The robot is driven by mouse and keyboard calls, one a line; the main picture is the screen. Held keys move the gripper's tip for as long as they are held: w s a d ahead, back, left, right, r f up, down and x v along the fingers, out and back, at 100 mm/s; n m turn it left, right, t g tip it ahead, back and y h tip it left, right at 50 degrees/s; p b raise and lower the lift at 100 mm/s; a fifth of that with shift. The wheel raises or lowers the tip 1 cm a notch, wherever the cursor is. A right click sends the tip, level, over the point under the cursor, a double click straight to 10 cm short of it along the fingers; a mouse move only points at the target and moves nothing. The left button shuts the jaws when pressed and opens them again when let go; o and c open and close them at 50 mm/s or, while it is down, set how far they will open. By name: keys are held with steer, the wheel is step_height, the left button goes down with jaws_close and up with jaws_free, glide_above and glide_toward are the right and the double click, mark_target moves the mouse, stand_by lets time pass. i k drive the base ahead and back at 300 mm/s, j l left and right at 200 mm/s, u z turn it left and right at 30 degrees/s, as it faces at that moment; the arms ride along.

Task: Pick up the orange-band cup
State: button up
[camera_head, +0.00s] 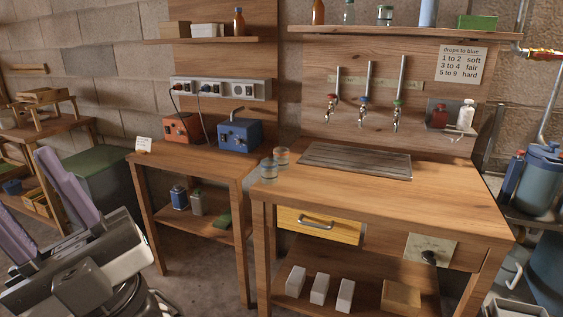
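Two small clear cups stand close together at the left back edge of the wooden workbench. The farther one, the orange-band cup (282,157), shows an orange-brown tint around its upper part. The nearer one, a cup with a bluish tint (268,169), stands just to its front left; whether they touch is hard to tell. My gripper (22,184) is at the lower left, with two long lavender fingers apart and nothing seen between them. It is well away from both cups, left of the side table.
The workbench (390,205) is clear in front of a slatted drain panel (355,160). Three taps (366,100) hang above it. A lower side table with an orange box (182,129) and a blue box (240,136) stands left of the cups.

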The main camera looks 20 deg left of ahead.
mark_target(282, 154)
steer(key=i+l+u, duration=0.35)
steer(key=i, duration=0.3)
steer(key=i+l+u, duration=0.3)
steer(key=i, duration=0.3)
steer(key=i+l, duration=0.1)
steer(key=i, duration=0.75)
